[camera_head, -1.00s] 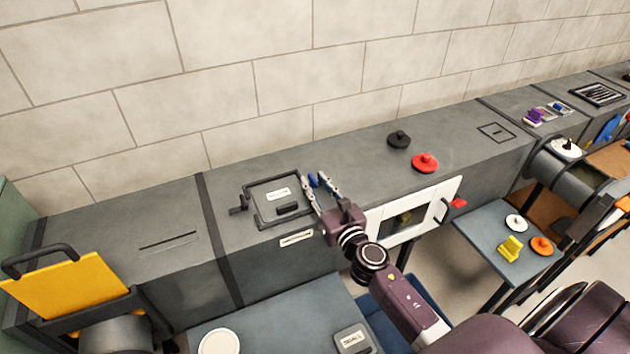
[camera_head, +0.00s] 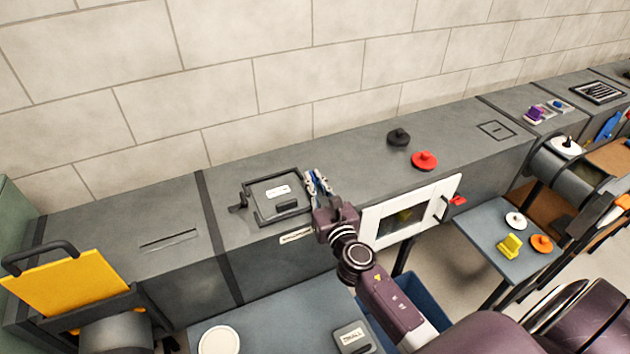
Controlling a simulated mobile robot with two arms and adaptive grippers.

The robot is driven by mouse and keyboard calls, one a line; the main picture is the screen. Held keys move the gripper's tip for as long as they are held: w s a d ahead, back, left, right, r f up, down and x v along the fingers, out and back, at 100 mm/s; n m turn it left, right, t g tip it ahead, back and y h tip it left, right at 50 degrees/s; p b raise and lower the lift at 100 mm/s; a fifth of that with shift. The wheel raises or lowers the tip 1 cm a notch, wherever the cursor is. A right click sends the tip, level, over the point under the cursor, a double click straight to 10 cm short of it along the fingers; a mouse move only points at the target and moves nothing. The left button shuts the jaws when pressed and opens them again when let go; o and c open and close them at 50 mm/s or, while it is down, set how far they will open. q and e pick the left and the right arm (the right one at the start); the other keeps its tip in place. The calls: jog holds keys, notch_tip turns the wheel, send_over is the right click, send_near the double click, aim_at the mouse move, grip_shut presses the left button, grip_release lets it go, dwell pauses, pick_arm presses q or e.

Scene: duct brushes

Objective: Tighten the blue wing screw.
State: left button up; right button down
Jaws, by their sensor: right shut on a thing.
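The blue wing screw (camera_head: 312,184) stands at the right edge of a dark framed hatch (camera_head: 262,193) on top of the grey duct. My right gripper (camera_head: 316,178) reaches over the duct from the front. Its fingers are shut on the blue wing screw and hide most of it. How far the screw is turned in cannot be told. My left gripper does not show in this view.
A black knobbed disc (camera_head: 398,137) and a red one (camera_head: 424,160) lie on the duct to the right. A white-framed window door (camera_head: 411,212) is on the duct's front. A grey table (camera_head: 275,315) stands in front. A yellow plate (camera_head: 66,285) stands at the left.

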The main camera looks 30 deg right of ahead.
jog(key=m+h, duration=0.1)
jog(key=h, duration=0.1)
jog(key=m+g+h+b, duration=0.1)
jog(key=h, duration=0.1)
jog(key=shift+w+a+f+m, duration=0.1)
jog(key=shift+a+m, duration=0.15)
jog(key=shift+m, duration=0.05)
jog(key=shift+m+g+h, duration=0.3)
jog(key=shift+m+h, duration=0.1)
jog(key=shift+h, duration=0.1)
jog(key=c, duration=2.1)
grip_release()
